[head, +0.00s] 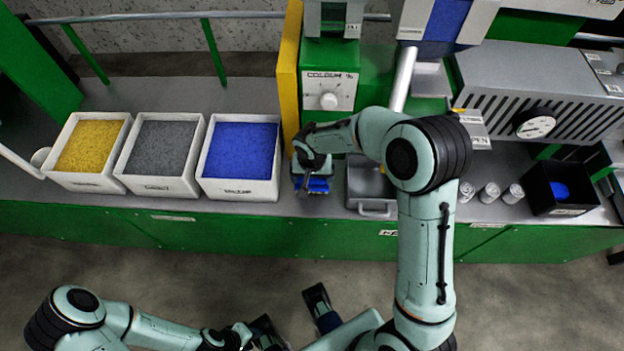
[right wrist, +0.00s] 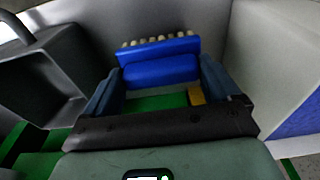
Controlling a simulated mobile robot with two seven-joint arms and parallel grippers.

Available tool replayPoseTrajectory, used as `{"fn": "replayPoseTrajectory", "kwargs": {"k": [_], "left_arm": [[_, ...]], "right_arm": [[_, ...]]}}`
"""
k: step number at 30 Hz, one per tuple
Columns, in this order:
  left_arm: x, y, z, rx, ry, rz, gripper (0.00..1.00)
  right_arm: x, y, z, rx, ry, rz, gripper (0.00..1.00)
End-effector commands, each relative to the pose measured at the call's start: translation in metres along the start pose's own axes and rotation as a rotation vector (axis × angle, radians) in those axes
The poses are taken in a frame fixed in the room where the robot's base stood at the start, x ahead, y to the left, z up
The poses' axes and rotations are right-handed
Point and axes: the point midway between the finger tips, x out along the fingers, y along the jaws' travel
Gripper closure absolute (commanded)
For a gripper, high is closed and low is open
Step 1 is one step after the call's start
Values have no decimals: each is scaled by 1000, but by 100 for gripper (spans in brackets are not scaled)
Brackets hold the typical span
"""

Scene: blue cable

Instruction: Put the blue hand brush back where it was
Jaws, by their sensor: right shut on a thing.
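The blue hand brush (right wrist: 160,68) sits between the fingertips of my right gripper (right wrist: 162,80) in the right wrist view. Its pale bristles point away from the palm. In the head view my right gripper (head: 313,187) is shut on the brush, and a bit of the blue brush (head: 319,185) shows below the wrist. It is over the front of the grey bench top, between the blue-filled box and a grey metal tray. Whether the brush touches the bench cannot be told. My left gripper (head: 294,319) is open and empty over the floor at the bottom.
White boxes of yellow (head: 91,147), grey (head: 160,147) and blue granules (head: 240,150) stand left on the bench (head: 180,96). The grey tray (head: 372,190) is close right of my right gripper. Small cans (head: 490,192) and a black bin (head: 540,190) are right.

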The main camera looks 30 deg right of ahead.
Motion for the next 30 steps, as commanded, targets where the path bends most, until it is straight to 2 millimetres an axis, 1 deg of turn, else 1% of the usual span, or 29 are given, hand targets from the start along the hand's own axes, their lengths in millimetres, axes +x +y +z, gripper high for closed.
{"fn": "replayPoseTrajectory", "kwargs": {"k": [1, 3, 14, 15, 16, 25, 28, 30], "left_arm": [[2, 0, -1, 0, 2, 0, 61], [2, 0, -1, 0, 3, 1, 61], [5, -1, -2, 1, 6, 1, 61], [5, -1, -3, 1, 8, 2, 61], [4, -1, -3, 1, 7, 2, 61], [2, 0, -1, 1, 4, 1, 61], [0, 0, 0, 0, 1, 1, 61], [-1, 0, 0, 0, 0, 0, 61]], "right_arm": [[11, 1, 2, -2, -4, 3, 43], [19, 0, 3, -1, -3, 2, 43], [23, 0, 3, 0, 0, 1, 43], [24, 0, 3, -1, -1, 1, 7], [23, 0, 3, 0, -1, 1, 0], [19, 0, 2, 0, 0, 1, 0], [8, 0, 2, -1, 3, -2, 0], [-4, 0, 2, -1, 3, -2, 0]]}}
